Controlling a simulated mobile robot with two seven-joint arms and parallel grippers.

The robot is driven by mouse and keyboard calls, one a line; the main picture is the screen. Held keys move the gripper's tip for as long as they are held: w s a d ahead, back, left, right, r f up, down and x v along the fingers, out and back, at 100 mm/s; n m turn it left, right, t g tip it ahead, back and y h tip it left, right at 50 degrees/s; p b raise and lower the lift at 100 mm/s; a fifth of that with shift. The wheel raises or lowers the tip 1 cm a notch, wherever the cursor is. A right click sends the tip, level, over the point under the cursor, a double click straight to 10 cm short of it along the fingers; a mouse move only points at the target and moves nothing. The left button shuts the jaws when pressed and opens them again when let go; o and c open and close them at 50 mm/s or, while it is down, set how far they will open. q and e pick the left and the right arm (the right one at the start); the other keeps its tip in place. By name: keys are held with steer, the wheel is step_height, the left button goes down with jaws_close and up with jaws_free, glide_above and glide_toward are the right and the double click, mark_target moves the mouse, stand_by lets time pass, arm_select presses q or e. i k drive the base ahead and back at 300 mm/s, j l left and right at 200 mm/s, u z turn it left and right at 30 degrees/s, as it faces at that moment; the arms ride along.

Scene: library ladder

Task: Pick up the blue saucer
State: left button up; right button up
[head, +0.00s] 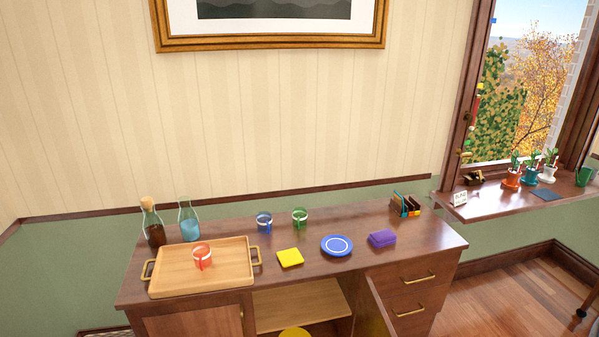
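The blue saucer (337,246) lies flat on the wooden desk (355,221), right of the middle of its top. It is round, with a white ring inside its rim, and nothing stands on it. A yellow square (290,258) lies to its left and a purple block-like thing (382,238) close to its right. Neither of my grippers shows in the head view.
A wooden tray (176,285) with a red cup (202,257) sits at the desk's left. Two bottles (152,224) (188,222), a blue cup (264,222) and a green cup (300,217) stand behind. An organizer (404,205) stands at the back right. Potted plants (512,178) line the sill.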

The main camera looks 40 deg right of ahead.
mark_target(338, 245)
steer(key=k+l, duration=0.1)
steer(key=l, duration=0.85)
steer(key=k+l+z, duration=0.15)
steer(key=l, duration=1.8)
steer(key=k+z, duration=0.05)
